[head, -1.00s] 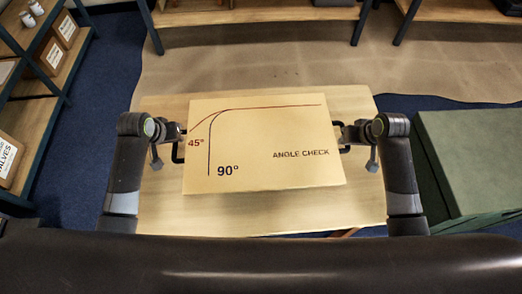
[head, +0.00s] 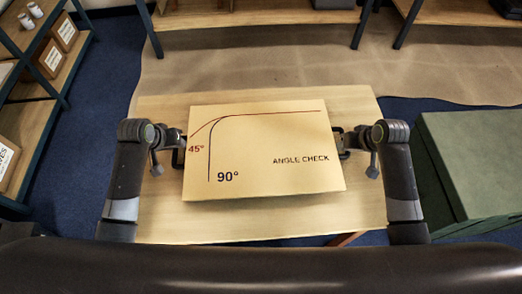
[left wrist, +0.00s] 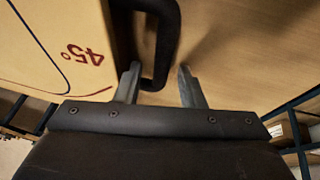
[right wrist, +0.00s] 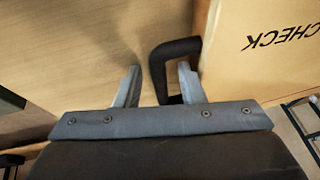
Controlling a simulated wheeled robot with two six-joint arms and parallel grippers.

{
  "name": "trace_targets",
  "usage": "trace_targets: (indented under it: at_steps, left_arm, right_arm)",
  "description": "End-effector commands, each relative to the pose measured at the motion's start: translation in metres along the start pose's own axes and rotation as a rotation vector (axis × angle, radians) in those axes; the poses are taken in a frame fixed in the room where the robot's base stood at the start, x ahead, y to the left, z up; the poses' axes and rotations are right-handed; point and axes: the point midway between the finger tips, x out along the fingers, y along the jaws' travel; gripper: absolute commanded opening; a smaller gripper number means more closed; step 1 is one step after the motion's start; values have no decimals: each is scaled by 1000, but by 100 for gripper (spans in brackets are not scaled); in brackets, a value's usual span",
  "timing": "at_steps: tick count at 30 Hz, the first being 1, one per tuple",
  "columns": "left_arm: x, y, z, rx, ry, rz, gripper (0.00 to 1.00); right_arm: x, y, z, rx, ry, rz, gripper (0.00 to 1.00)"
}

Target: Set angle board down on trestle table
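The angle board (head: 262,150), pale with 45° and 90° lines and "ANGLE CHECK", lies flat on the wooden trestle table (head: 290,222), apparently resting on it. Its left black handle (left wrist: 168,40) stands between the spread fingers of my left gripper (left wrist: 158,85), with a gap to the right finger. Its right black handle (right wrist: 160,68) stands between the spread fingers of my right gripper (right wrist: 158,85), with gaps visible. Both grippers look open around the handles. The board's underside is hidden.
A green box (head: 475,165) stands right of the table. A shelf unit (head: 60,80) with cartons is at the left. Wooden benches (head: 250,16) stand at the back. Bare tabletop shows around the board.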

Motion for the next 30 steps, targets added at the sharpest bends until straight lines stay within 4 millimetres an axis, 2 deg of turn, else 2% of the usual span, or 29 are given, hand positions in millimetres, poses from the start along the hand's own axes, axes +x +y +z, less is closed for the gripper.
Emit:
trace_targets:
  at_steps: [7, 11, 24, 30]
  left_arm:
    - [-2, 0, 0, 0, 1, 0, 36]
    - [-14, 0, -1, 1, 2, 0, 36]
    - [-93, 0, 0, 3, 3, -2, 36]
    - [-115, 0, 0, 1, 2, -1, 36]
  right_arm:
    - [0, 0, 0, 0, 0, -1, 36]
    - [0, 0, 0, 0, 0, -1, 36]
    - [0, 0, 0, 0, 0, -1, 36]
    - [0, 0, 0, 0, 0, -1, 36]
